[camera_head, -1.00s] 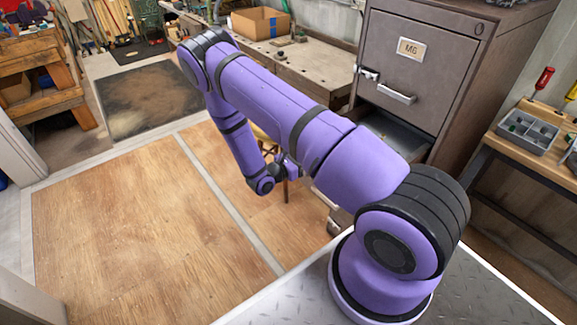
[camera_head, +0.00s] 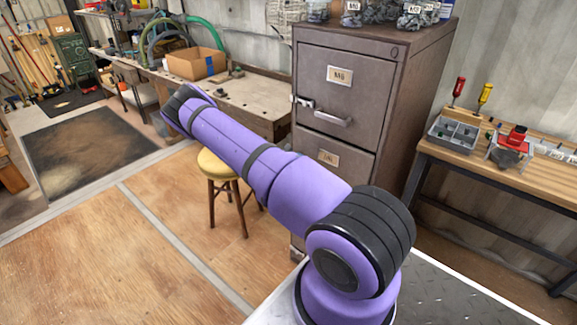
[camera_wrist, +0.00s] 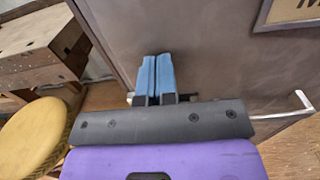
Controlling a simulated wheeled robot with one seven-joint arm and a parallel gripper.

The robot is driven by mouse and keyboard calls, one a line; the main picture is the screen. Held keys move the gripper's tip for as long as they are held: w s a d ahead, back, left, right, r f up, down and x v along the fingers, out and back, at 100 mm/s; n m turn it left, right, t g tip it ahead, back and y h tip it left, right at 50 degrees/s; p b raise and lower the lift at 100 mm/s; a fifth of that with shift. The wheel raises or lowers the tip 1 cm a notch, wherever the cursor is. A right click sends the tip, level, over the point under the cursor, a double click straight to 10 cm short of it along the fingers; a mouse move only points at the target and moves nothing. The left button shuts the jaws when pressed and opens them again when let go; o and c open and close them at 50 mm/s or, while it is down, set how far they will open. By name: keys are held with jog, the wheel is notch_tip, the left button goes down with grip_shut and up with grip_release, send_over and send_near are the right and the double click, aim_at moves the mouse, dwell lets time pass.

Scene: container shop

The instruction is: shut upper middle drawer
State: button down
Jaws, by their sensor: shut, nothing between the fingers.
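The brown filing cabinet (camera_head: 400,95) stands right of centre in the head view. Its top drawer (camera_head: 335,95) has a label and a silver handle and is closed. The drawer below it (camera_head: 345,160), also labelled, looks flush with the cabinet; my arm hides its lower part. In the wrist view, my gripper (camera_wrist: 155,72) has its blue fingers together and empty, close before a brown drawer front (camera_wrist: 215,60). I cannot tell whether they touch it. A label and a silver handle (camera_wrist: 300,100) show at right. The head view does not show my fingers.
A yellow stool (camera_head: 220,165) stands left of the cabinet; its seat also shows in the wrist view (camera_wrist: 32,135). A workbench (camera_head: 250,100) with a cardboard box (camera_head: 196,63) is behind. A wooden tool table (camera_head: 540,180) is at right. Floor at left is clear.

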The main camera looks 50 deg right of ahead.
jog(key=shift+d+r, duration=0.15)
jog(key=shift+d, duration=0.9)
jog(key=shift+r, duration=0.1)
jog(key=a, duration=1.4)
jog(key=shift+s+a+f, duration=0.2)
jog(key=shift+a, duration=0.1)
